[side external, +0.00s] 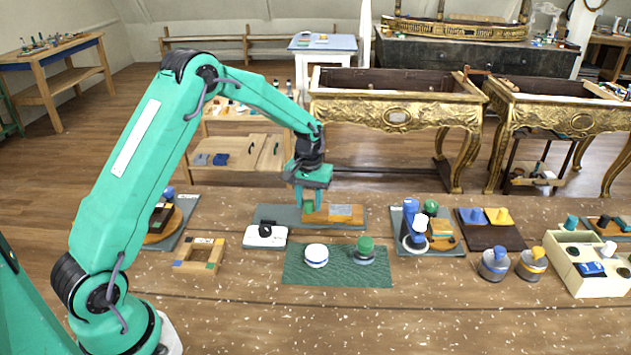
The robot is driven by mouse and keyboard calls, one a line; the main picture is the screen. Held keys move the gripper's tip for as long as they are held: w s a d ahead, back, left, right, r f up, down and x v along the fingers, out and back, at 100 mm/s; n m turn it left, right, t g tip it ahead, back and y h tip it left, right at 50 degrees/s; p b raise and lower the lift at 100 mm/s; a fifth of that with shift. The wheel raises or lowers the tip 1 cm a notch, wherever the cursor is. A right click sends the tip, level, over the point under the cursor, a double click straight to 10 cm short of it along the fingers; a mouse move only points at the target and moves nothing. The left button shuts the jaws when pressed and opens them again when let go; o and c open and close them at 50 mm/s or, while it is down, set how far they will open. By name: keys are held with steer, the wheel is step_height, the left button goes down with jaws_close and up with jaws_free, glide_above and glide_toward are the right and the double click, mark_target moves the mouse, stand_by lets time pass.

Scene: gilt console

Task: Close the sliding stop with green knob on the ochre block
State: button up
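The ochre block (330,219) lies on a grey-blue mat at the back middle of the bench. A pale gold plate (341,211) is on its right part. The green knob (308,206) of the sliding stop stands at the block's left end. My gripper (308,204) points down over this left end, with its fingers at the sides of the knob. I cannot tell whether they touch it. The stop's slider under the knob is too small and partly hidden to make out.
A white block with a black knob (265,235) stands just left of the ochre block. In front, a green mat (335,278) bears a white-topped round piece (316,255) and a green-knobbed one (364,250). A blue-knobbed group (413,236) stands to the right.

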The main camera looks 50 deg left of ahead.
mark_target(309, 201)
steer(key=shift+o, duration=0.6)
steer(key=shift+r, duration=0.1)
step_height(309, 201, up, 7)
steer(key=shift+r, duration=0.35)
steer(key=shift+s+d+r, duration=0.15)
steer(key=shift+s+r, duration=0.1)
steer(key=shift+r, duration=0.15)
steer(key=s+d+r+m+t, duration=0.2)
steer(key=s+d+r, duration=0.2)
steer(key=s+r, duration=0.45)
steer(key=s+d+r+m+t, duration=0.2)
steer(key=s+d+r, duration=0.3)
steer(key=s, duration=0.7)
steer(key=s+d+m+t, duration=0.1)
steer(key=s+m, duration=0.1)
steer(key=s, duration=0.6)
steer(key=shift+f+t, duration=0.3)
steer(key=shift+f, duration=0.05)
